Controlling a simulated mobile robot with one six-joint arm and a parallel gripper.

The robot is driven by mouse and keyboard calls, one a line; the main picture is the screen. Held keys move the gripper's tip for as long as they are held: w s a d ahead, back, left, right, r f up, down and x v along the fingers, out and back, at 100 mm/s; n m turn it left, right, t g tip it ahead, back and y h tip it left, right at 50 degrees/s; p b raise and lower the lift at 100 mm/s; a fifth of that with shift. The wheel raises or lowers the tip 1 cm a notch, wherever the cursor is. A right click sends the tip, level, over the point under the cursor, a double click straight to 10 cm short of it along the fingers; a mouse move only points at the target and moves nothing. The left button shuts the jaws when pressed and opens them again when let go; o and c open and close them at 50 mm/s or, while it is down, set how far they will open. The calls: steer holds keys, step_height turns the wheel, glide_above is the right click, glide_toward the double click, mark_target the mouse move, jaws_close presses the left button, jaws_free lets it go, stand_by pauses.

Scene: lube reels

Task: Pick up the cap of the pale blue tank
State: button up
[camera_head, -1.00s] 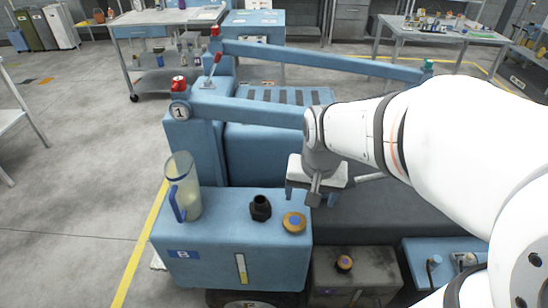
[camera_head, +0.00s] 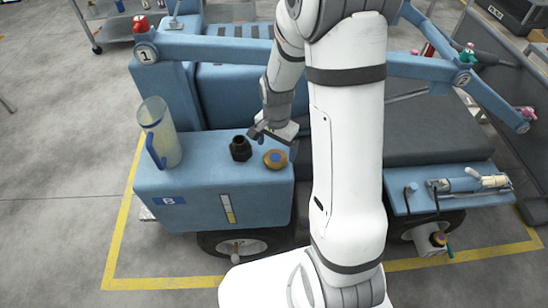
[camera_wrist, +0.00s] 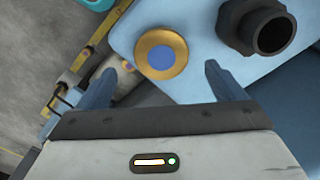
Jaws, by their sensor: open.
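The pale blue tank (camera_head: 200,196), marked B, stands on the cart left of my arm. Its top bears a black open neck (camera_head: 240,149) and a round yellow-orange cap (camera_head: 275,159) with a blue centre, just right of the neck. In the wrist view the cap (camera_wrist: 145,60) lies ahead of my gripper (camera_wrist: 155,72), between the lines of the two spread fingers, and the neck (camera_wrist: 232,28) is beyond the right finger. My gripper (camera_head: 272,139) is open and empty, close above and behind the cap in the head view. Contact with the cap cannot be told.
A clear jug (camera_head: 160,135) with a blue handle stands on the tank's left end. A blue beam (camera_head: 215,49) crosses behind. A smaller blue box (camera_head: 455,193) with fittings is to the right. My arm hides the middle of the cart.

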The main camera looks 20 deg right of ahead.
mark_target(276, 157)
steer(key=shift+w+f+p, duration=0.1)
steer(key=shift+f+p, duration=0.3)
steer(key=shift+f, duration=1.75)
steer(key=shift+c, duration=0.2)
steer(key=c, duration=1.1)
